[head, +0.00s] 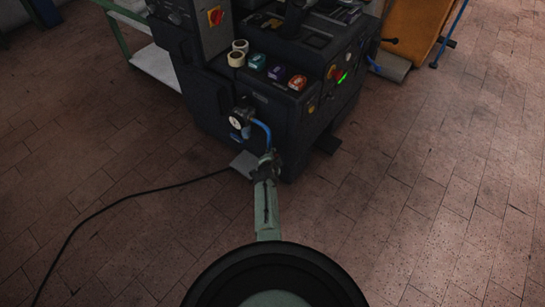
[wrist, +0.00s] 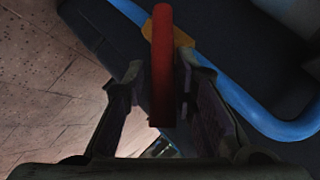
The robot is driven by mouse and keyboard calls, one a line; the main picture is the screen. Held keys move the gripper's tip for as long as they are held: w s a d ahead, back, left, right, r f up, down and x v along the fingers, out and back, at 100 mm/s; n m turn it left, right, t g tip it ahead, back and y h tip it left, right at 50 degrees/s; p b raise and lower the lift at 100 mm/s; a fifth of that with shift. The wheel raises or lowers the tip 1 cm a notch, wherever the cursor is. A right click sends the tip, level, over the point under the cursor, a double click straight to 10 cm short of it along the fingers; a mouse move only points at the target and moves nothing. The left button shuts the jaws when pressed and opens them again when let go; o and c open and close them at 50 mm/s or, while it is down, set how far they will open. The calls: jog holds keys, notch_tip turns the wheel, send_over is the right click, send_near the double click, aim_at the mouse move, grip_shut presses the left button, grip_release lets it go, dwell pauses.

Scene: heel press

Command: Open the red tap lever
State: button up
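The red tap lever (wrist: 162,55) shows in the wrist view as a red bar pointing toward me from a brass-coloured fitting (wrist: 182,36). My gripper (wrist: 160,85) has its two fingers apart, one on each side of the lever's near end. A gap shows between the left finger and the lever; the right finger is closer, and I cannot tell whether it touches. In the head view my gripper (head: 267,162) is at the front of the dark machine, low beside the blue hose, and the lever is hidden there.
A blue hose (wrist: 235,97) curves past the lever on the right; it also shows in the head view (head: 262,130). A round gauge (head: 236,122) is on the machine (head: 270,105) just above left. A black cable (head: 130,197) runs over the brick floor.

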jog(key=shift+o, duration=0.8)
jog(key=shift+r, duration=0.1)
jog(key=v, duration=1.2)
